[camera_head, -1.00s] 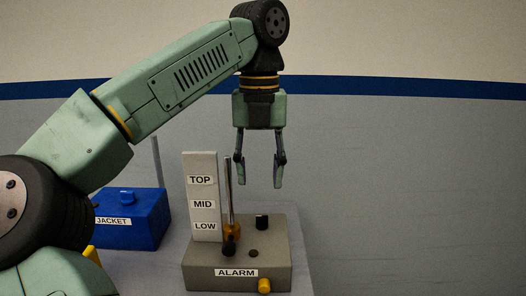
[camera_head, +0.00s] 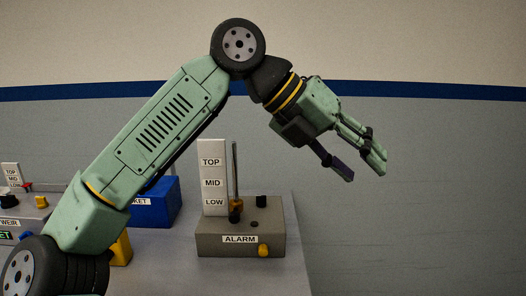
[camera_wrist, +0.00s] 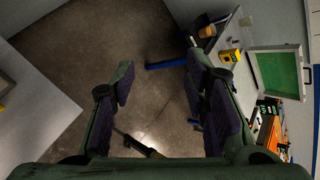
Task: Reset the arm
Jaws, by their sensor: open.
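My gripper (camera_head: 358,172) is in the air to the upper right of the alarm box in the head view, tilted down and to the right. Its two fingers are apart with nothing between them. My arm is raised and bent, crossing the head view from lower left to top middle.
The grey alarm box (camera_head: 240,228) stands on the table (camera_head: 170,272) with a TOP/MID/LOW plate (camera_head: 212,175). A blue box (camera_head: 158,203) is partly behind my arm. The wrist view shows floor (camera_wrist: 150,45) and a cluttered bench with a yellow item (camera_wrist: 229,57) and green panel (camera_wrist: 279,72).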

